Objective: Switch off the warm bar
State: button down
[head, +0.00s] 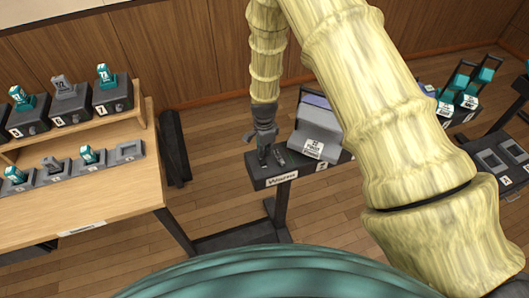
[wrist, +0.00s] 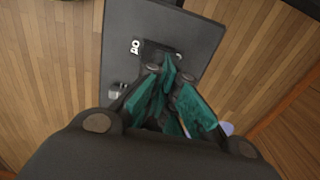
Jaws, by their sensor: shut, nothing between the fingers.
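In the head view my gripper (head: 263,157) points down at the left end of a dark stand top (head: 258,184) with a white front label, too small to read surely. In the wrist view its teal fingers (wrist: 168,72) are together, over a dark panel (wrist: 205,38). Their tips are close to a black piece with a white mark (wrist: 136,46); I cannot tell whether they touch it. A small grey part (wrist: 117,89) is on the panel, left of the fingers. I cannot tell which control is the warm bar's; the fingers hide part of the panel.
A grey unit with a white label (head: 314,149) stands on the same stand, right of my gripper. A wooden bench (head: 125,200) at left carries several boxes with teal or grey handles. More units with teal levers (head: 466,101) are at right.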

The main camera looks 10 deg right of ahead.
notch_tip(320, 180, up, 3)
jog(key=shift+w+r+p, duration=0.1)
jog(key=shift+p, duration=0.5)
jog(key=shift+w+b, duration=0.1)
jog(key=shift+b, duration=0.4)
notch_tip(320, 180, up, 9)
jog(key=w+b, duration=0.1)
jog(key=b, duration=0.2)
jog(key=shift+r, duration=0.15)
